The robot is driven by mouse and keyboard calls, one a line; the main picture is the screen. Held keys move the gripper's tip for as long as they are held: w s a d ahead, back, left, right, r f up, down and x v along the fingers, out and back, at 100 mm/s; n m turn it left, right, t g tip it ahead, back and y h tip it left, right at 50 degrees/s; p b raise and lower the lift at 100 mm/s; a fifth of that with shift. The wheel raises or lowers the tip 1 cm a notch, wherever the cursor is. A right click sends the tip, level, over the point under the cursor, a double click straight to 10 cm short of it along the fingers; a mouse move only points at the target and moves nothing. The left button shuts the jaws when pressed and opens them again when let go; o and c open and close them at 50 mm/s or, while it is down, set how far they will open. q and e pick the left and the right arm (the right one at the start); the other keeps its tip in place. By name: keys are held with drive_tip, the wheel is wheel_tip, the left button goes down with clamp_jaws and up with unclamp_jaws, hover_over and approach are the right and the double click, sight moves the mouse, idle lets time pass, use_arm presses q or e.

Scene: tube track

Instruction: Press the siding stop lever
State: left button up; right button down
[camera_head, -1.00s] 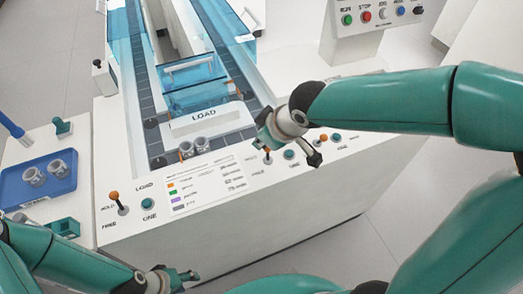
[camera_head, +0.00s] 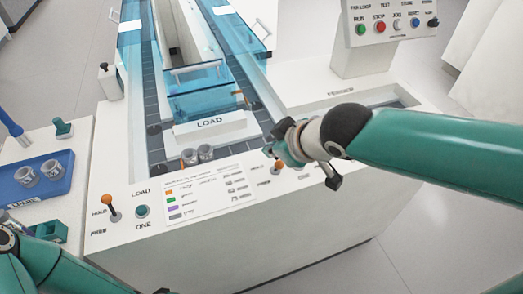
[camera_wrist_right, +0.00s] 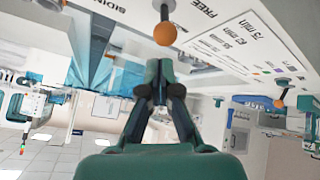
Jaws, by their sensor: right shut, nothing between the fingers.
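The siding stop lever (camera_head: 278,166), a metal stick with an orange ball, stands on the white front panel beside HOLD and FREE lettering. In the right wrist view, its orange ball (camera_wrist_right: 164,34) hangs above the fingertips in the picture, with a part-cut "SIDIN" label beside it. My right gripper (camera_head: 276,152) is just by this lever, partly overlapping its surroundings; contact cannot be told. Its fingers (camera_wrist_right: 159,72) are shut and empty, with the ball apart from them in the picture. My left gripper (camera_head: 161,291) barely shows at the bottom edge.
The load lever (camera_head: 108,201) and a teal button (camera_head: 142,211) sit at the panel's left. A blue tray (camera_head: 62,166) is left; a button box (camera_head: 385,28) is back right.

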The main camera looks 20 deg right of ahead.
drive_tip(key=shift+r, duration=0.1)
idle(0.3)
drive_tip(key=shift+w+a+r, duration=0.25)
drive_tip(key=shift+w+a, duration=0.1)
drive_tip(key=shift+w, duration=0.1)
use_arm(q)
drive_tip(key=shift+w+r+p, duration=0.2)
drive_tip(key=shift+r+p, duration=0.25)
drive_tip(key=shift+r, duration=0.05)
drive_tip(key=shift+w+r+p, duration=0.2)
drive_tip(key=shift+r+p, duration=0.2)
drive_tip(key=shift+r, duration=0.05)
use_arm(e)
drive_tip(key=a+v, duration=0.1)
drive_tip(key=v, duration=0.8)
drive_tip(key=shift+w+r, duration=0.2)
drive_tip(key=shift+r, duration=0.3)
use_arm(q)
drive_tip(key=shift+s+a, duration=0.1)
drive_tip(key=shift+s, duration=0.05)
use_arm(e)
drive_tip(key=shift+a, duration=0.15)
